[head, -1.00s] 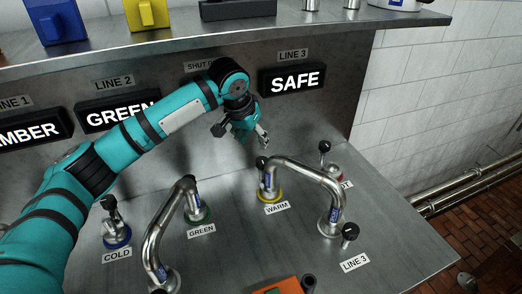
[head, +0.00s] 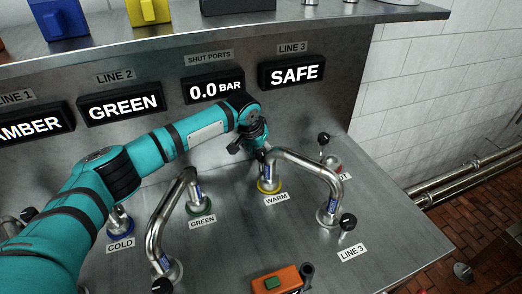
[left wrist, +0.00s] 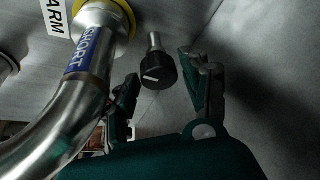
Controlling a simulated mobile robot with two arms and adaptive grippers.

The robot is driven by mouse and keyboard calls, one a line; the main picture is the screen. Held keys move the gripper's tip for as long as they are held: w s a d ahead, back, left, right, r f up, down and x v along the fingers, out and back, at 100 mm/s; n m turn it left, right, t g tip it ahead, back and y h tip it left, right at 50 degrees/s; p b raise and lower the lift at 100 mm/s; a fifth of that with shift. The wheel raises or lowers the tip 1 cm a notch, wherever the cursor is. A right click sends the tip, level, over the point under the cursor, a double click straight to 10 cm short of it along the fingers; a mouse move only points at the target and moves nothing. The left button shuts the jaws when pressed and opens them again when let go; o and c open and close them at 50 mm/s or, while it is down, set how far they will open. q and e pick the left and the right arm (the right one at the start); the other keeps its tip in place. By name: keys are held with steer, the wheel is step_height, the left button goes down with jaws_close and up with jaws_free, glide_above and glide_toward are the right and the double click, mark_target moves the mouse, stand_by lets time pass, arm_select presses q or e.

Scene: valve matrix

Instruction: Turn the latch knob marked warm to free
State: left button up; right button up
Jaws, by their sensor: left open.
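The latch knob (left wrist: 158,73) is black with a white mark on its face, on a silver stem. It shows in the left wrist view between my left gripper's fingers, apart from them as far as I can see. My left gripper (head: 252,146) is open above and behind the yellow-ringed port with the label WARM (head: 277,199). In the head view the gripper hides most of that knob. A bent steel pipe (head: 305,160) rises from the yellow ring beside the knob. My right gripper is not in view.
A second bent pipe (head: 156,232) joins the green port to a front port. Another black knob (head: 348,221) stands by LINE 3, and one (head: 324,138) by the red port. An orange box (head: 277,282) is at the front. The wall display reads SAFE (head: 294,74).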

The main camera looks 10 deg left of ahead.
arm_select(q)
steer(key=c, duration=0.8)
steer(key=shift+d+r+n+p, duration=0.1)
steer(key=shift+r+n+p, duration=0.2)
steer(key=shift+p, duration=0.35)
steer(key=shift+c, duration=0.3)
steer(key=shift+f+n+y+p, duration=0.15)
steer(key=shift+n+y+p, duration=0.15)
steer(key=shift+n+p, duration=0.15)
steer(key=shift+f, duration=0.1)
steer(key=o, duration=0.8)
steer(key=shift+o, duration=0.3)
steer(key=v, duration=1.2)
steer(key=shift+s+f, duration=0.15)
